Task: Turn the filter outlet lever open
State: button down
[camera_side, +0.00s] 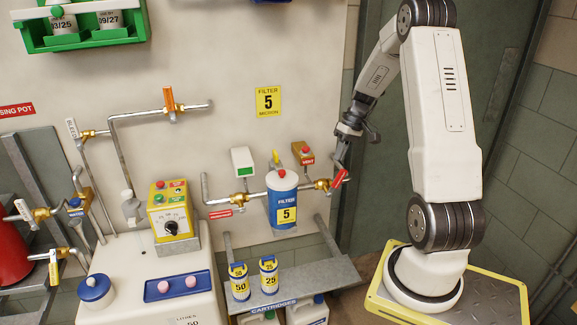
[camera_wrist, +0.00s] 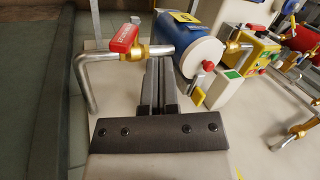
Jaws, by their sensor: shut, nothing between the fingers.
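The blue filter housing (camera_side: 283,205) with a yellow "5" label is fixed on the wall pipe. To its right sits a brass valve (camera_side: 322,184) with a red lever (camera_side: 340,178), which slants up and to the right. In the wrist view the red lever (camera_wrist: 124,38) with white lettering sits over the brass valve (camera_wrist: 133,52), at the upper left. My gripper (camera_side: 341,163) is just above the lever in the side view. Its shut, empty fingers (camera_wrist: 160,68) point toward the pipe between valve and filter in the wrist view. I cannot tell whether they touch anything.
A box with a red top (camera_side: 303,153) and a white-and-green box (camera_side: 243,161) stand above the pipe near the filter. Below is a shelf (camera_side: 310,279) with two small cartridges (camera_side: 269,274). A bent grey pipe (camera_wrist: 84,75) runs left of the valve in the wrist view.

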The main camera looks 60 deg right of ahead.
jog(key=w+a+r+n+g+h, duration=0.4)
jog(key=w+a+r+n+h, duration=0.1)
jog(key=n, duration=0.9)
jog(key=shift+w+a+g+h, duration=0.2)
jog(key=shift+w+g+h, duration=0.2)
jog(key=shift+w+h, duration=0.4)
jog(key=shift+f, duration=0.15)
send_near(335, 180)
notch_tip(335, 180, down, 5)
jog(key=w, duration=0.1)
jog(key=shift+s+d+f, duration=0.2)
jog(key=shift+s+d, duration=0.05)
jog(key=shift+s, duration=0.4)
jog(key=shift+s+d+f, duration=0.35)
jog(key=shift+s+d, duration=0.1)
jog(key=shift+d, duration=0.05)
